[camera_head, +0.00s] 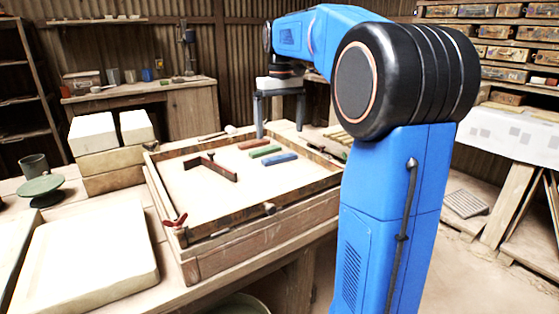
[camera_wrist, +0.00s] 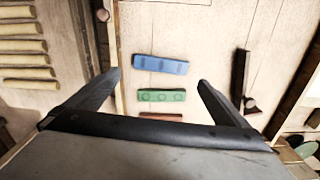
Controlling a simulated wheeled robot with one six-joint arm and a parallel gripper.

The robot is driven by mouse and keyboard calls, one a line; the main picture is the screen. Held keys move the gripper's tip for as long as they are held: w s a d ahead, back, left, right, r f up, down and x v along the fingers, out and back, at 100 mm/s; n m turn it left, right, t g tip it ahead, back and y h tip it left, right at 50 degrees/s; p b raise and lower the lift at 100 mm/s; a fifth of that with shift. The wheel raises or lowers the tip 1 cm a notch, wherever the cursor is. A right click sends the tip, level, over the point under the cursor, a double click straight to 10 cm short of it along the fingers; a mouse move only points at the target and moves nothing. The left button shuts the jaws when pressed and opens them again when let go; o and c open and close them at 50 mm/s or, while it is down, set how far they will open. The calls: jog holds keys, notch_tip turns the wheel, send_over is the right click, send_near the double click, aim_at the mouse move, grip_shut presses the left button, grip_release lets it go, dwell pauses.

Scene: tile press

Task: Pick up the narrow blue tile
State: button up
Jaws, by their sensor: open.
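The narrow blue tile (camera_head: 280,159) lies flat on the pale board inside the wooden frame, the nearest of three small tiles. In the wrist view the blue tile (camera_wrist: 160,64) is beyond my fingertips, slightly left of the middle between them. The green tile (camera_head: 264,151) lies beside it, and the red-brown tile (camera_head: 253,144) lies behind that. In the wrist view the green tile (camera_wrist: 161,96) shows between my fingers, and the red-brown tile (camera_wrist: 160,115) is partly hidden by my gripper. My gripper (camera_wrist: 158,80) is open and empty above the board; it also shows in the head view (camera_head: 280,112).
A dark angled bar (camera_head: 212,168) lies on the board left of the tiles. The frame's raised wooden rim (camera_head: 250,215) surrounds the board. White blocks (camera_head: 92,133) stand left of the frame, and a pale slab (camera_head: 85,255) lies at the front left. The board's front area is clear.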

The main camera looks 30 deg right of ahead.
aim_at(280, 157)
jog(key=shift+a+f, duration=0.1)
jog(key=shift+f, duration=4.25)
jog(key=c, duration=0.8)
